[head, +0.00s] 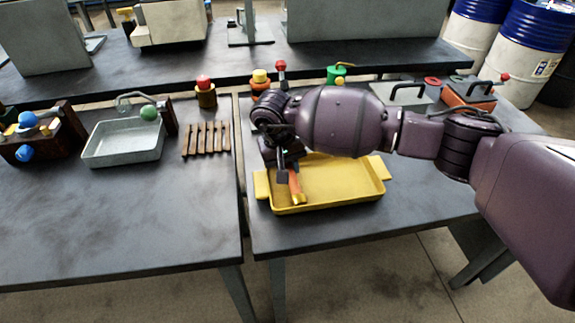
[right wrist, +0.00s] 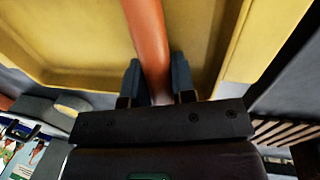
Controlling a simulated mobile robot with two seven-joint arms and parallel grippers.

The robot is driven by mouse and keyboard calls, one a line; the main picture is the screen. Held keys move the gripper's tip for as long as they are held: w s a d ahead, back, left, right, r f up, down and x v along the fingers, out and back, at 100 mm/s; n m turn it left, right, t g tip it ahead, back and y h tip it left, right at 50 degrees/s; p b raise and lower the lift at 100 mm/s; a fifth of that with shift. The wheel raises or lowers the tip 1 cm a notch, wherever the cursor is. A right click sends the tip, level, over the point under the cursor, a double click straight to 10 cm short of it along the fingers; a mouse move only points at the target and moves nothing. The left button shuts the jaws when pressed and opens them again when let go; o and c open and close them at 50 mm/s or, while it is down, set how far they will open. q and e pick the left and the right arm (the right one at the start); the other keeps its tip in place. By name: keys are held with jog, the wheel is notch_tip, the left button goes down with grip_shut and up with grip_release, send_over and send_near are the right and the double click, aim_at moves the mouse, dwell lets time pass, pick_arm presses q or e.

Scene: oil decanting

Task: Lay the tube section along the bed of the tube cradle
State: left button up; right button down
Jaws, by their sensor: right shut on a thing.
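The tube section (head: 295,184) is orange-brown, with a brass-coloured end low in the head view. It is steeply tilted at the left end of the yellow tray (head: 345,184); I cannot tell whether it touches the tray. My right gripper (head: 288,172) is shut on it, and in the right wrist view the tube (right wrist: 148,40) runs between the two fingers (right wrist: 156,82). The arm hides part of the tube. The brown slatted wooden rack (head: 206,139), which looks like the tube cradle, lies empty on the left table, left of the gripper. My left gripper is not in view.
A grey basin (head: 123,145) with a tap stands left of the rack. A gap (head: 240,150) separates the two tables. Capped containers (head: 205,92) stand behind. The front of the left table (head: 130,220) is clear.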

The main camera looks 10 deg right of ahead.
jog(key=shift+f, duration=0.25)
jog(key=c, duration=0.9)
grip_release()
jog(key=shift+c, duration=0.2)
jog(key=shift+r, duration=0.1)
